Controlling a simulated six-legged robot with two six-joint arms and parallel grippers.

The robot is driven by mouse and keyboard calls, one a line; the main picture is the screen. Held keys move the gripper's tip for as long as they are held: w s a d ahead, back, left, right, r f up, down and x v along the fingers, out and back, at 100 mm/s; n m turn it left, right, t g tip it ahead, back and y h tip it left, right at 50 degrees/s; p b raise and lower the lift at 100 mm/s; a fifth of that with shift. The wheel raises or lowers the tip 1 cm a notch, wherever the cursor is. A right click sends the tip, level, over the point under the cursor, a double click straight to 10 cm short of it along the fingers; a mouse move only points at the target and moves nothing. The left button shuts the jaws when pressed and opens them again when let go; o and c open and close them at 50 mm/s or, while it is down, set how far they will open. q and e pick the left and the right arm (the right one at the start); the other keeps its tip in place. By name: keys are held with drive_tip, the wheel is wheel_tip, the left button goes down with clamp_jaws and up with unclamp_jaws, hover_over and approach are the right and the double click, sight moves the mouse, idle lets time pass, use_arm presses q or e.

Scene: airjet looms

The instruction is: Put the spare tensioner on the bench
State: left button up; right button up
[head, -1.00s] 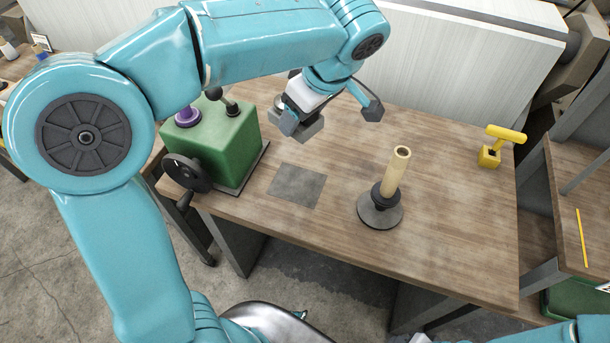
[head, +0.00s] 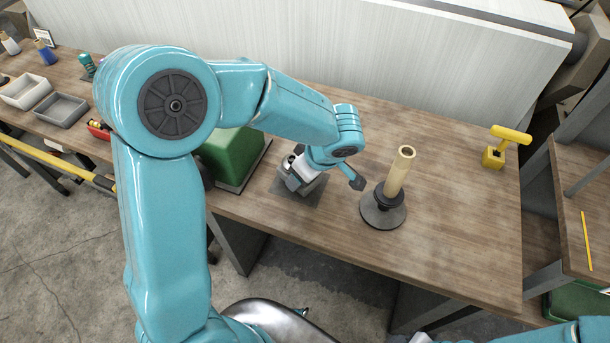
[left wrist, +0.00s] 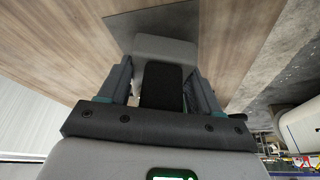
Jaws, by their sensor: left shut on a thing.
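My left gripper (head: 302,187) is low over the dark grey square patch (head: 312,204) on the wooden bench (head: 450,240). It is shut on the spare tensioner, a light grey block (left wrist: 165,48) with a black part (left wrist: 161,86) between the fingers in the left wrist view. In that view the block lies over the patch (left wrist: 150,18). I cannot tell whether its underside touches the bench. The gripper and arm hide most of the tensioner in the head view. My right gripper's fingers are not in view.
A cream tube on a dark round stand (head: 383,212) is just right of the gripper. A green box (head: 232,155) is to its left, partly behind my arm. A yellow T-shaped tool (head: 505,145) stands at the right back. The bench between stand and tool is clear.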

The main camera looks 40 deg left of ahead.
use_arm(q)
drive_tip(key=shift+w+f, duration=0.1)
drive_tip(key=shift+f, duration=0.8)
drive_tip(key=shift+f, duration=0.1)
drive_tip(key=o, duration=1.2)
